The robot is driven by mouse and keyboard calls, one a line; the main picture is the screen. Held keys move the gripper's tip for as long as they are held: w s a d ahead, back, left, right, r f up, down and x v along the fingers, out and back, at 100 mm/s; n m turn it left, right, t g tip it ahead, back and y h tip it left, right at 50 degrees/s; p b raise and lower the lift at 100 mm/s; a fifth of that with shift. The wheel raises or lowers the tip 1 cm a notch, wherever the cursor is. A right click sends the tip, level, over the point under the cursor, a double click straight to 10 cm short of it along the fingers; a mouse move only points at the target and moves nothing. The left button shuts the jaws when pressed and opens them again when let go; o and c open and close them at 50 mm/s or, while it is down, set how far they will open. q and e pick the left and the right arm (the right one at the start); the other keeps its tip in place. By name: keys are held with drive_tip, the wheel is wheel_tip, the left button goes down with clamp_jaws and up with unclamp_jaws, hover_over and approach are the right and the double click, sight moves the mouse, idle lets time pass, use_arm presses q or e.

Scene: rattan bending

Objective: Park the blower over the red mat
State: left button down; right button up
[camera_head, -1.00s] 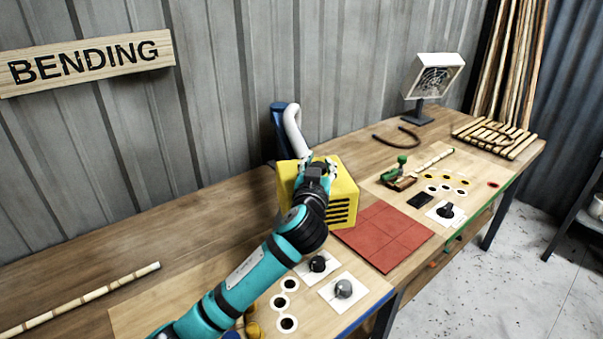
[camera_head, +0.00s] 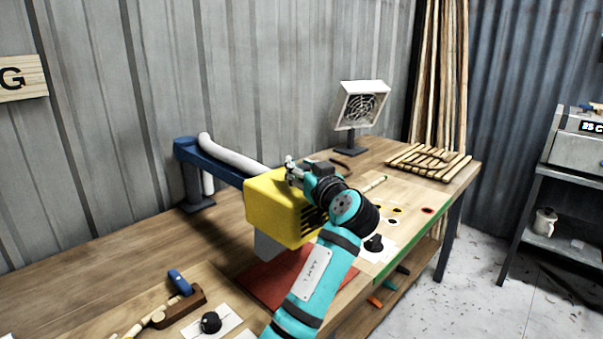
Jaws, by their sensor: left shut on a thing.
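The blower is a yellow box (camera_head: 275,212) with dark vents and a pale grey part below it. It hangs from a blue swing arm (camera_head: 215,158) with a white hose. The red mat (camera_head: 268,283) lies on the bench under and in front of the blower; my arm covers part of the mat. The blower appears above the mat's back part, but exact alignment is unclear. My left gripper (camera_head: 297,172) is shut on the blower at its upper right side; the grasped part is mostly hidden. My right gripper is out of view.
A clamp with a blue handle (camera_head: 180,282) and a black knob (camera_head: 211,322) are at the front left. A white fan (camera_head: 361,105) and a bamboo rack (camera_head: 430,163) stand at the back right. The bench's left part is clear.

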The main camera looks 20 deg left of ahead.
use_arm(q)
drive_tip(key=shift+d+f, duration=0.15)
drive_tip(key=shift+f, duration=0.05)
drive_tip(key=c, duration=1.3)
unclamp_jaws()
drive_tip(key=shift+o, duration=1.3)
drive_tip(key=shift+d, duration=0.1)
drive_tip(key=shift+o, duration=0.8)
drive_tip(key=shift+d+r, duration=0.1)
drive_tip(key=shift+r, duration=0.1)
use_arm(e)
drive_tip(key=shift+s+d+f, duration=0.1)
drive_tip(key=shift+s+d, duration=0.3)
use_arm(q)
drive_tip(key=shift+s, duration=0.15)
drive_tip(key=v, duration=0.7)
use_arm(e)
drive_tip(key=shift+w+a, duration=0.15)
use_arm(q)
drive_tip(key=shift+d, duration=0.15)
